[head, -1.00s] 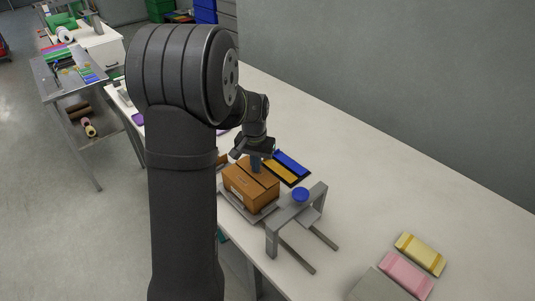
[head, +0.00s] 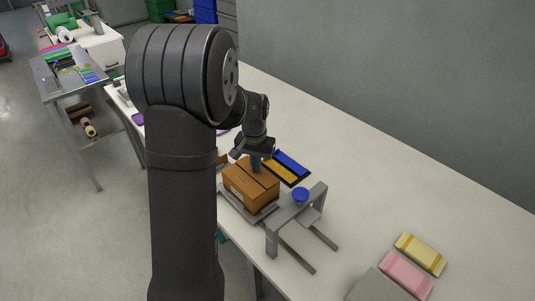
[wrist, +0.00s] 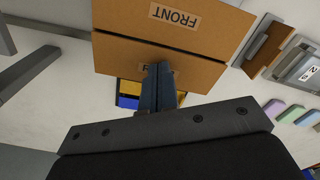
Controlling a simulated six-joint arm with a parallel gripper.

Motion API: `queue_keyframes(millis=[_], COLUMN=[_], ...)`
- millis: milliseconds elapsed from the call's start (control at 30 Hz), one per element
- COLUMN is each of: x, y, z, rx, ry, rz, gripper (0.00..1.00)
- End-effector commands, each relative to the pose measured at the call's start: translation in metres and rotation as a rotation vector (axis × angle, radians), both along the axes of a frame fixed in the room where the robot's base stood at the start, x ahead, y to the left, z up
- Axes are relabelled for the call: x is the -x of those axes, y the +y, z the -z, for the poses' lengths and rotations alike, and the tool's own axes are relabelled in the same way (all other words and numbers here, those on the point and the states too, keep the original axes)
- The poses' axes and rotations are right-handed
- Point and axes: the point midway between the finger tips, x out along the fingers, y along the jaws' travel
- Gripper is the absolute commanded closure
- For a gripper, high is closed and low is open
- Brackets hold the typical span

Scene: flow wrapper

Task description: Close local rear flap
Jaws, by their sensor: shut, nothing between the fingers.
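A brown carton (head: 248,188) sits on a grey fixture on the table, its top covered by two flaps that meet at a seam. In the wrist view the front flap (wrist: 205,22) carries a label reading FRONT. The rear flap (wrist: 120,55) lies nearer my gripper and looks about level with the front one; its label is mostly hidden behind my fingers. My gripper (wrist: 159,70) is shut and empty, its fingertips over the rear flap. In the head view my gripper (head: 256,163) points down at the carton's far top edge. I cannot tell whether it touches.
A dark tray with blue and yellow strips (head: 290,163) lies behind. Pink (head: 405,275) and yellow (head: 420,254) packs lie at front right.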

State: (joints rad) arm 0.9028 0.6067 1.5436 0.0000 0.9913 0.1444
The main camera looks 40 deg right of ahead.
Motion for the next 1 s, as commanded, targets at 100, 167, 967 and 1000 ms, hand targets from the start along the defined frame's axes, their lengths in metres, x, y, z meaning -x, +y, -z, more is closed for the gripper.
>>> queue_keyframes(millis=[100, 167, 967, 1000], x=[0.000, 0.000, 0.000, 0.000], y=[0.000, 0.000, 0.000, 0.000], z=[0.001, 0.002, -0.046, -0.050], rx=[0.000, -0.001, 0.003, 0.003], ry=[0.000, 0.001, -0.002, -0.002], rz=[0.000, 0.000, 0.000, 0.000], gripper=[1.00, 1.00, 1.00, 1.00])
